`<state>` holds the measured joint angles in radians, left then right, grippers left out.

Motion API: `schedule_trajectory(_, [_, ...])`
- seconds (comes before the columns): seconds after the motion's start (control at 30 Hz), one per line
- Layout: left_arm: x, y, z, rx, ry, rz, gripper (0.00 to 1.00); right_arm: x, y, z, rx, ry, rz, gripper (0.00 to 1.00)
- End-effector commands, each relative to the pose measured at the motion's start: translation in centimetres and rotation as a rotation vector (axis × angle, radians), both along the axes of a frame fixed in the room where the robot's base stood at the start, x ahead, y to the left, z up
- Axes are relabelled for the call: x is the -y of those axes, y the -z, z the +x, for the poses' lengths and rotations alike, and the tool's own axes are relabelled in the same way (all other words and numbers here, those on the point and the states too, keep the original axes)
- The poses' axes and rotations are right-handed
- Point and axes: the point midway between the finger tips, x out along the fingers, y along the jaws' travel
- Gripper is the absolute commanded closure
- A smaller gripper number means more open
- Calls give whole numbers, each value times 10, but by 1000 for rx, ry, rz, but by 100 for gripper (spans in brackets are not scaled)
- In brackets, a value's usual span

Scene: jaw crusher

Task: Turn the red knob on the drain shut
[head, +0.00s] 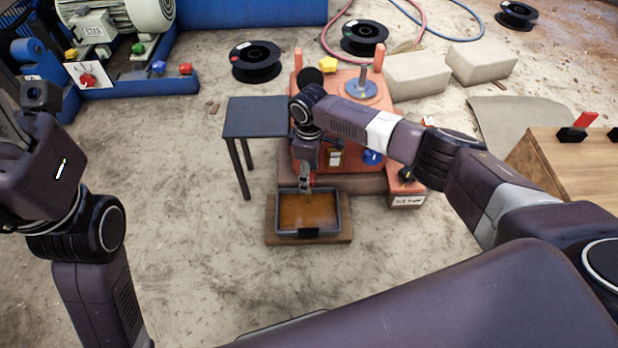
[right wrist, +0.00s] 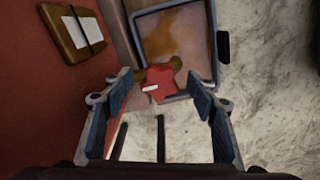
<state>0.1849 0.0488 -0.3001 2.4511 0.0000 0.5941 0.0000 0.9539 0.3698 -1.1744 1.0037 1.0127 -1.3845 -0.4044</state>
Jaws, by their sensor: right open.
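The red knob (right wrist: 160,84), lobed with a white mark, shows in the right wrist view on a brass-coloured drain fitting (right wrist: 174,64). My right gripper (right wrist: 160,98) is open, with one finger on each side of the knob and visible gaps to it. In the head view my right gripper (head: 306,180) points down in front of the red machine (head: 288,152), by the tray's back edge, and largely hides the knob. Part of my left arm's end (head: 12,120) shows at the left edge; its fingers are not clear.
A grey tray (head: 337,232) of brown liquid sits on a wooden board (head: 271,225) below the drain; it also shows in the right wrist view (right wrist: 148,24). A small dark table (head: 257,118) stands to the left. Floor in front is clear.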

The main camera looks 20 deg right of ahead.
Motion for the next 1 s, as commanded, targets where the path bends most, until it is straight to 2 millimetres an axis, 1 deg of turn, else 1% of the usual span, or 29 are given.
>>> schedule_trajectory(0.1, [0,-1,-2,10,0,0,47,0,4,0,1,-1,1,47])
schedule_trajectory(0.37, [0,-2,-2,11,0,1,47,0,4,0,1,-1,1,47])
schedule_trajectory(0.73, [0,-2,-2,11,0,1,47,0,4,0,1,0,1,88])
schedule_trajectory(0.77, [0,-2,-2,11,0,1,47,0,4,0,1,0,1,89])
schedule_trajectory(1.0, [0,-8,-3,13,1,-2,47,-1,2,0,0,23,1,89])
